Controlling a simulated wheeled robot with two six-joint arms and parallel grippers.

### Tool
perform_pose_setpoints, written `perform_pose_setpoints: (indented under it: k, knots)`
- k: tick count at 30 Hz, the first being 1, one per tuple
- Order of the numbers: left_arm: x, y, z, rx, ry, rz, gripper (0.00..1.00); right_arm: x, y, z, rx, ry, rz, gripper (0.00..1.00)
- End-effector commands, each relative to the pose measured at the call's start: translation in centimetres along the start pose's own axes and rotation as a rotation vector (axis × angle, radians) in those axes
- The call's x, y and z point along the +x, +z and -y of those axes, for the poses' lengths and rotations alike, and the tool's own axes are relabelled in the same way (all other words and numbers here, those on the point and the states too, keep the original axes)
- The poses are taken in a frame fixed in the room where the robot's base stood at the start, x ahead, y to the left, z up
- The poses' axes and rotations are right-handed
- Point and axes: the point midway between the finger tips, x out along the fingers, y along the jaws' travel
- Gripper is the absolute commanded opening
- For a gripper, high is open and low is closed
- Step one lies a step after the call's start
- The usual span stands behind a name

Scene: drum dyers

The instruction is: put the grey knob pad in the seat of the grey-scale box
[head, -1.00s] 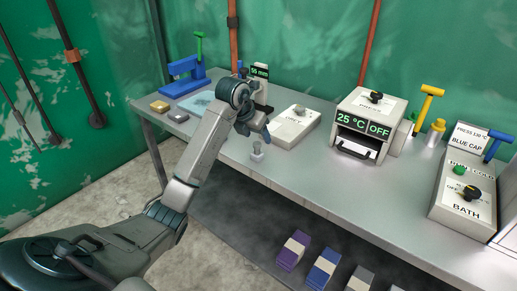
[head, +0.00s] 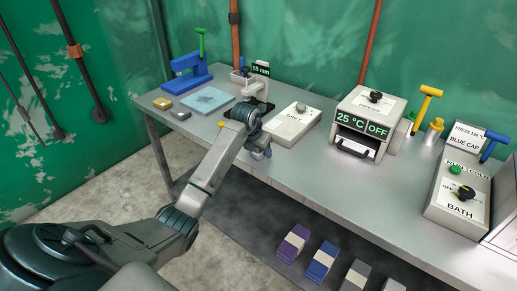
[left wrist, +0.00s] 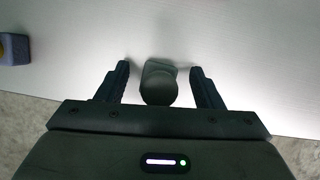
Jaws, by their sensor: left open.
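The grey knob pad (left wrist: 158,82) shows in the left wrist view as a small grey block with a round knob. It sits between the two fingers of my left gripper (left wrist: 159,84), which are open with a gap on each side. In the head view my left gripper (head: 260,151) points down at the near edge of the table and largely hides the pad. My right gripper is not in view.
On the grey table (head: 340,185) stand a blue press (head: 188,76), a light blue mat (head: 207,100), an oven-like box (head: 368,118) reading 25 °C OFF, and a bath box (head: 462,195). The front middle is clear. A yellow-topped block (left wrist: 14,48) lies left in the wrist view.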

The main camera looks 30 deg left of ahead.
Motion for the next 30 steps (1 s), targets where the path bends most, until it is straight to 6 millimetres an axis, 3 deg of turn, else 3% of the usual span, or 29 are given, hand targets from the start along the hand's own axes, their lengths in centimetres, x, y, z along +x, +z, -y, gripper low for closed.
perform_pose_setpoints:
  k: [7, 15, 17, 30]
  knots:
    - [0.3, 0.0, 0.0, 0.001, 0.0, 0.002, 0.61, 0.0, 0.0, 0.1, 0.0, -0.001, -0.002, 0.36]
    - [0.2, 0.0, 0.0, 0.001, 0.0, 0.002, 0.11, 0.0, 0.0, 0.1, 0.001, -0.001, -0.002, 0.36]
    - [0.2, 0.0, 0.0, 0.001, 0.0, 0.002, 0.07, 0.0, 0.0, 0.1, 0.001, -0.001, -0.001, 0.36]
    - [-0.8, 0.6, 0.0, 0.001, 0.001, 0.005, 0.07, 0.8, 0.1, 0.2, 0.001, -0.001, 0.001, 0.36]
